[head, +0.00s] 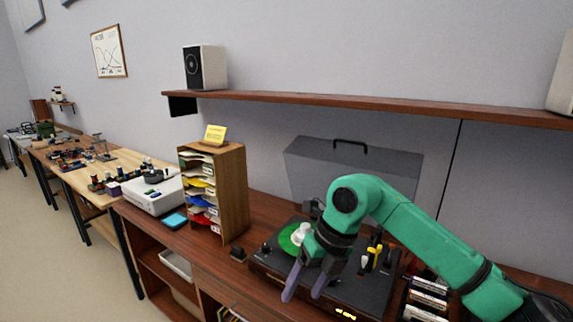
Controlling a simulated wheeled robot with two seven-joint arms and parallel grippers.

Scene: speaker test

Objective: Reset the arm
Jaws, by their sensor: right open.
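My right arm is green and comes in from the lower right. My right gripper (305,284) has two grey-purple fingers that point down and stand apart, with nothing seen between them. It is over the front part of a black turntable (352,289) on the wooden cabinet. A green disc (288,240) with a white piece (300,232) on it lies on the turntable, just left of the gripper and partly hidden by it. Yellow and white parts (374,254) show right of the wrist. My left gripper is not in view.
A wooden paper sorter (233,195) stands on the cabinet (185,240), left of the turntable. A shelf (350,106) with a speaker (206,67) runs above. Small cases (428,298) stand at the right.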

